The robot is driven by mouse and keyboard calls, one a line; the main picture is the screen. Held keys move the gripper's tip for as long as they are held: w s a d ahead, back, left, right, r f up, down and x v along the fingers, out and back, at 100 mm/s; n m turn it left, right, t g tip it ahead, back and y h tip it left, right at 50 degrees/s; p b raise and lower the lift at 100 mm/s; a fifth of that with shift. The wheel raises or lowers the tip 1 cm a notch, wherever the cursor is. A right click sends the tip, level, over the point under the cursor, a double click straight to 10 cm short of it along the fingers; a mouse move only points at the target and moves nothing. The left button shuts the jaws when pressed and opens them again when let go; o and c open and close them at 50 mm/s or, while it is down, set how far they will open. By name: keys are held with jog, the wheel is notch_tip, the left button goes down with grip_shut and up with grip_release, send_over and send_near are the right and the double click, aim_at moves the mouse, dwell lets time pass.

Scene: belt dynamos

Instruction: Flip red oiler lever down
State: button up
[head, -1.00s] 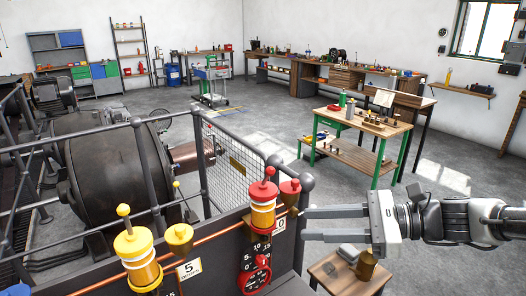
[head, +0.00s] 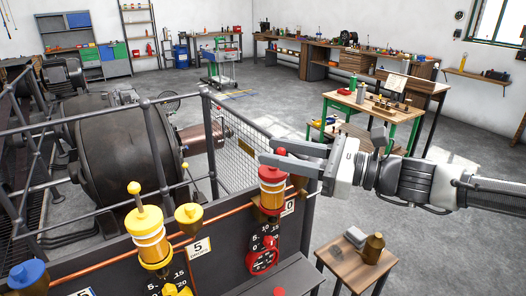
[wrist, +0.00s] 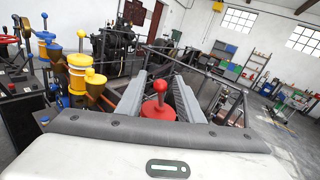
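The red oiler (head: 272,190) has a red cap and a glass body with orange and white bands. It stands on the dark panel. Its lever, a round red knob (wrist: 160,87) on a short stem, points up above the red cap (wrist: 158,109) in the wrist view. My gripper (head: 266,150) is at the top of this oiler, reaching in from the right. Its fingers are open, one on each side of the knob in the wrist view, with gaps visible.
A yellow oiler (head: 149,235) with a raised yellow knob stands to the left, beside a yellow cup (head: 188,216). A blue cap (head: 28,273) is farther left. A mesh guard (head: 238,155) and rails stand behind.

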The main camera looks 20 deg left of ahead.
aim_at(263, 170)
jog(key=shift+w+a, duration=0.2)
jog(key=shift+a, duration=1.7)
grip_shut()
